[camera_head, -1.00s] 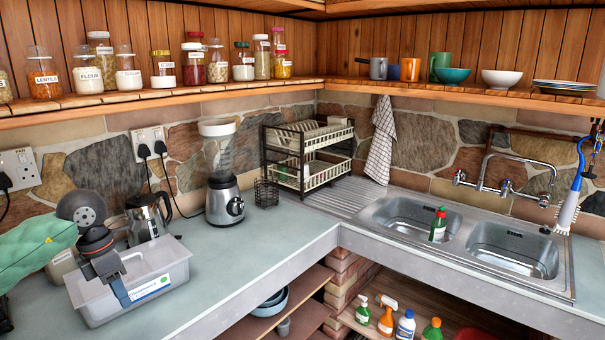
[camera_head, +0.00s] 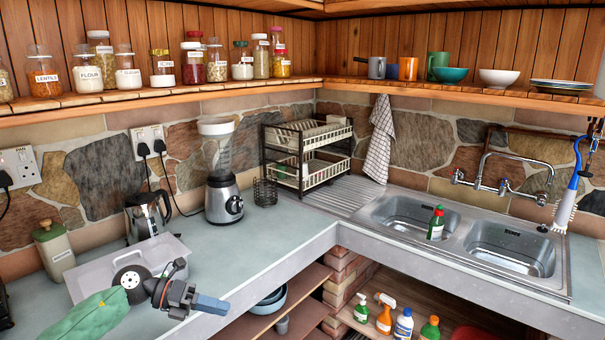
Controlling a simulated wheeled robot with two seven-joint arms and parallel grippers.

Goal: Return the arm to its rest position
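My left arm (camera_head: 95,318), with a green cover, comes in from the lower left. My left gripper (camera_head: 207,304) is just past the front right corner of the pale grey tub, over the counter's front edge. Its fingers point to the right, and I cannot make out a gap between them. Nothing shows in its grasp. The tub (camera_head: 90,283) sits on the counter, with its front part hidden behind my arm and wrist. My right gripper is not in view.
A cream canister (camera_head: 54,248) and a steel kettle (camera_head: 148,215) stand behind the tub. A blender (camera_head: 224,195) and a dish rack (camera_head: 306,155) stand farther back. The counter (camera_head: 262,240) right of the gripper is clear. A double sink (camera_head: 408,212) lies to the right.

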